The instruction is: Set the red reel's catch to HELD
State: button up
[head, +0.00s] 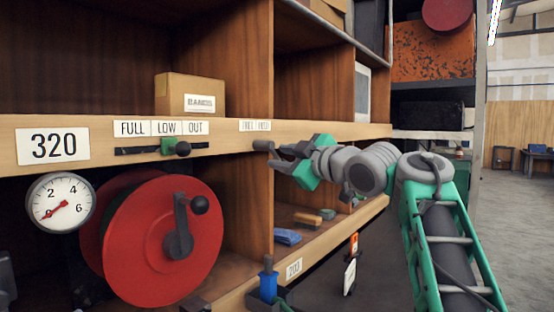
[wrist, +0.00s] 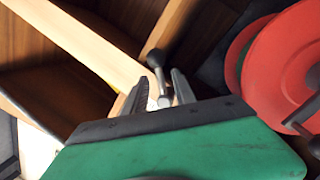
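The red reel (head: 150,245) with its black crank stands in the left shelf bay. It also shows at the right of the wrist view (wrist: 275,75). Its catch appears to be the small dark-knobbed lever (head: 263,145) on the shelf edge, under two small label plates (head: 255,126) too blurred to read surely. In the wrist view the lever (wrist: 156,60) stands between the fingertips, its dark knob beyond them. My gripper (head: 276,156) is at the lever with fingers apart; in the wrist view a gap shows between them (wrist: 160,80). I cannot tell which setting the lever is in.
A green slider (head: 170,146) sits on a track under the FULL, LOW, OUT plates (head: 161,128). A gauge (head: 61,202) hangs left of the reel. A blue-handled item (head: 268,282) stands on the lower shelf edge. A wooden divider (head: 246,205) is behind my gripper.

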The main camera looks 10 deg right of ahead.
jog(key=v, duration=0.5)
jog(key=s+a+f+m+g+h+p, duration=0.1)
jog(key=s+f+m+g+h+p, duration=0.3)
jog(key=f, duration=0.6)
jog(key=s+a+f+m+g+h+p, duration=0.1)
jog(key=f+m+g+p, duration=0.1)
jog(key=f+m+p, duration=0.5)
jog(key=s+d+f+m+g+h+p, duration=0.1)
jog(key=s+f+g, duration=0.5)
jog(key=s+f, duration=1.4)
jog(key=shift+s+d+f+m+g+h+p, duration=0.15)
jog(key=shift+d+f+m+g+h+p, duration=0.25)
jog(key=shift+f+m+h+p, duration=0.5)
